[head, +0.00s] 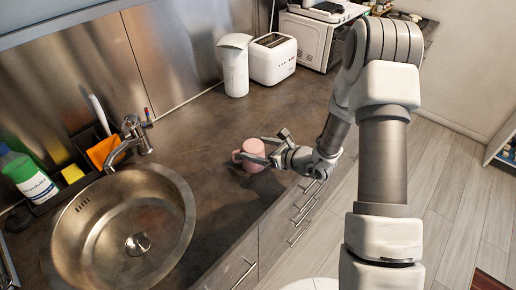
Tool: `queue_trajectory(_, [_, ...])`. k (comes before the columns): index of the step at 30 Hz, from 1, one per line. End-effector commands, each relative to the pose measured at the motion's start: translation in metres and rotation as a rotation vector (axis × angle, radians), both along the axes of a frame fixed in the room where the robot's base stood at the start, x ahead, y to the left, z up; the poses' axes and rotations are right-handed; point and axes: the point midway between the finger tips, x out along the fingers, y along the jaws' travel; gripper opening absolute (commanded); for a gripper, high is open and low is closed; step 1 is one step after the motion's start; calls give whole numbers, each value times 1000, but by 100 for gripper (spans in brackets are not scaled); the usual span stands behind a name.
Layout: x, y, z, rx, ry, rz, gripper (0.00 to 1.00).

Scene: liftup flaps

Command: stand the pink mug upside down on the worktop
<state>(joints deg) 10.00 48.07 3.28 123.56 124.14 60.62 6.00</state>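The pink mug (252,148) is on or just above the dark worktop (215,130), right of the sink. Its handle points left. It looks roughly upright on its axis, but it is too small to tell whether its mouth or its base faces up. My gripper (258,149) reaches in from the right, with its fingers at the mug and one crossing its near side. The fingers are spread apart with the mug between or beside them. I cannot tell whether they press on it. The mug's lower right side is partly hidden by the gripper.
A round metal sink (90,225) with a tap (137,135) is at left. A green-and-white bottle (28,178) and a caddy stand behind it. A white jug (235,66), toaster (272,60) and microwave (312,38) stand at the back. The worktop around the mug is clear.

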Motion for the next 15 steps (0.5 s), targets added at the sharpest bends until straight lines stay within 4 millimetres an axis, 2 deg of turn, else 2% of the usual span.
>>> queue_trajectory(11, [-1,-1,6,0,0,-1,100])
queue_trajectory(15, [-17,-20,14,-1,-1,-5,100])
